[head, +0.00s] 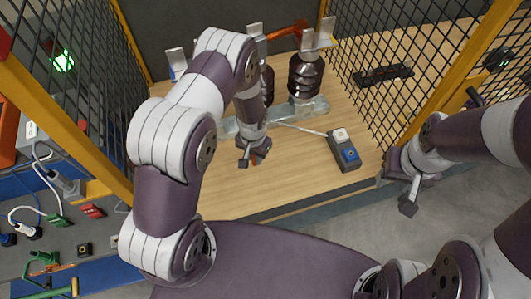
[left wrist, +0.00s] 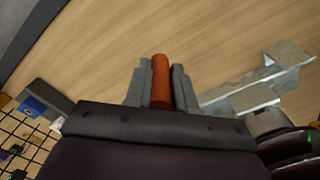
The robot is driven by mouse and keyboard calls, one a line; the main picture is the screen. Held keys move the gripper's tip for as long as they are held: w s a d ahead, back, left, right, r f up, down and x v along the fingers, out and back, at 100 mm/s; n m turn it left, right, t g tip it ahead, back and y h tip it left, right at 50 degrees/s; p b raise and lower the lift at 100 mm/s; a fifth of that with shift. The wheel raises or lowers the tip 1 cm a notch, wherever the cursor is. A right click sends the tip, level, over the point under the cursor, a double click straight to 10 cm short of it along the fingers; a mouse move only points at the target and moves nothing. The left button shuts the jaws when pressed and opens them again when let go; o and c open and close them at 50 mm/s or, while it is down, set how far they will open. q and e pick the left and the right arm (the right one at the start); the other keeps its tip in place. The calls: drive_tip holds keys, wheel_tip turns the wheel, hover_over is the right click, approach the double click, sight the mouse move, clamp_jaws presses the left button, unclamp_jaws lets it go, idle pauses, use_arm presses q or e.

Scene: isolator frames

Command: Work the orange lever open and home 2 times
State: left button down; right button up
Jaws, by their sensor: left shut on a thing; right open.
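The orange lever shows as an upright orange rod (left wrist: 161,82) between the fingers of my left gripper (left wrist: 160,72) in the left wrist view. In the head view my left gripper (head: 250,160) is low over the front of the wooden table, with a small bit of orange at its fingertips. It is shut on the rod. The rest of the lever is hidden by my arm. The isolator has dark ribbed insulators (head: 305,76) on a grey metal base (head: 311,108); an orange bar (head: 287,31) lies across its top. My right gripper (head: 410,192) is open and empty, outside the table's front right.
A grey box with a white and a blue button (head: 344,151) sits on the table right of my left gripper, with a cable. Yellow-framed mesh fences (head: 90,80) stand left and right (head: 437,85). A black rail (head: 384,75) lies at the back right. The table's front is clear.

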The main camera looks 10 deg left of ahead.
use_arm(q)
drive_tip(key=a, duration=0.4)
drive_tip(key=shift+s+a+r, duration=0.1)
drive_tip(key=shift+s+a, duration=0.05)
drive_tip(key=shift+a, duration=0.1)
use_arm(e)
drive_tip(key=shift+s+a+f, duration=0.15)
drive_tip(key=shift+f, duration=0.05)
use_arm(q)
drive_tip(key=c, duration=0.9)
unclamp_jaws()
drive_tip(key=r, duration=0.4)
drive_tip(key=r+b, duration=0.1)
drive_tip(key=r, duration=0.3)
drive_tip(key=r+b, duration=0.1)
drive_tip(key=r, duration=0.3)
drive_tip(key=shift+a+r, duration=0.25)
drive_tip(key=shift+r, duration=0.05)
use_arm(e)
drive_tip(key=shift+a+f, duration=0.2)
drive_tip(key=shift+f, duration=0.7)
